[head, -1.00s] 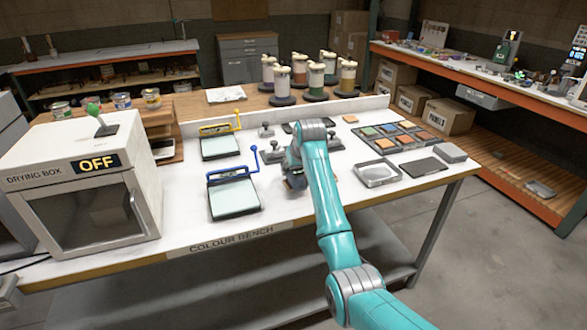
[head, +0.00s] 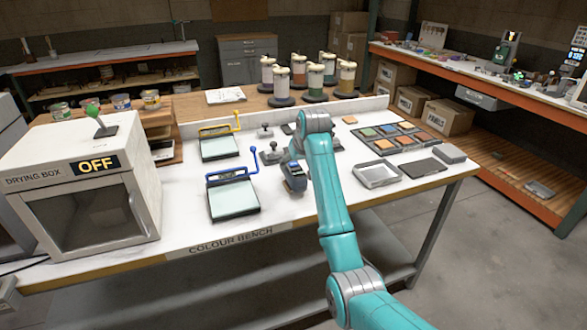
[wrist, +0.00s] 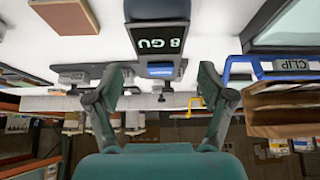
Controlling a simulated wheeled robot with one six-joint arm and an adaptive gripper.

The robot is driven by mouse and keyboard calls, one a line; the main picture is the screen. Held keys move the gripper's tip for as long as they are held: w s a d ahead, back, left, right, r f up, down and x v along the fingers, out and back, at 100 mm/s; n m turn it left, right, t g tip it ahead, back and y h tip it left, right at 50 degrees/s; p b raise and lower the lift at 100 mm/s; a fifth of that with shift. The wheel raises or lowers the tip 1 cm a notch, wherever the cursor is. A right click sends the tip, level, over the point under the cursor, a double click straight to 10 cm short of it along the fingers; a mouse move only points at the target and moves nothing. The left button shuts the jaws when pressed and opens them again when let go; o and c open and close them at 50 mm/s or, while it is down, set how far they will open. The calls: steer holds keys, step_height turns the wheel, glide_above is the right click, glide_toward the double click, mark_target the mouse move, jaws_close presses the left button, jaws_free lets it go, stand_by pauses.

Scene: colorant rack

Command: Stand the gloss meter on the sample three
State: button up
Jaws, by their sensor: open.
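The gloss meter (head: 294,177) is a small dark device with a blue top, on the white bench right of the blue-handled frame in the head view. In the head view my arm hides the gripper. Coloured sample tiles (head: 390,135) sit in a dark tray at the right. I cannot tell which is sample three, or what lies beneath the meter.
A blue-handled frame (head: 233,196) and a yellow-handled one (head: 219,145) stand left of the meter. Grey knobbed weights (head: 271,155) stand behind it. A metal tray (head: 377,174) lies to the right. An orange-brown block (wrist: 65,15) is near in the wrist view.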

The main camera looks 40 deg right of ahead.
steer(key=v, duration=0.7)
steer(key=shift+s, duration=0.1)
stand_by(0.4)
